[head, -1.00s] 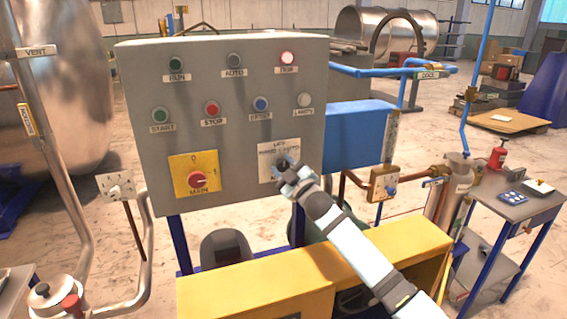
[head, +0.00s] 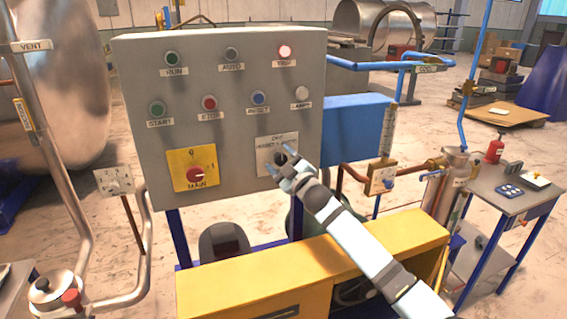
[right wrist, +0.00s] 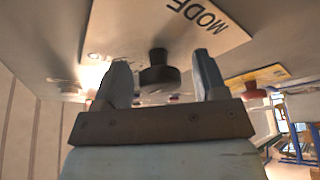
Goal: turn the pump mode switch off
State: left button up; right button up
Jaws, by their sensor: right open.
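The pump mode switch is a black knob (head: 280,158) on a pale plate (head: 264,154) at the lower right of the grey control panel. The plate carries OFF and other position words, partly hidden by my gripper. In the right wrist view the knob (right wrist: 159,74) shows beside the word MODE. My right gripper (head: 281,159) is open in front of the plate. In the right wrist view its fingers (right wrist: 161,80) stand on either side of the knob, with a gap on each side. I cannot tell which position the knob points to. My left gripper is not in view.
The red main switch (head: 196,175) on its yellow plate sits left of the mode switch. Several buttons and lamps sit above, with the trip lamp (head: 285,52) lit. A yellow cabinet (head: 312,265) stands below the panel. A blue box (head: 352,130) is to the right.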

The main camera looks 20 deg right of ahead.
jog(key=b+v, duration=0.3)
jog(key=v, duration=1.1)
jog(key=shift+w+r, duration=0.1)
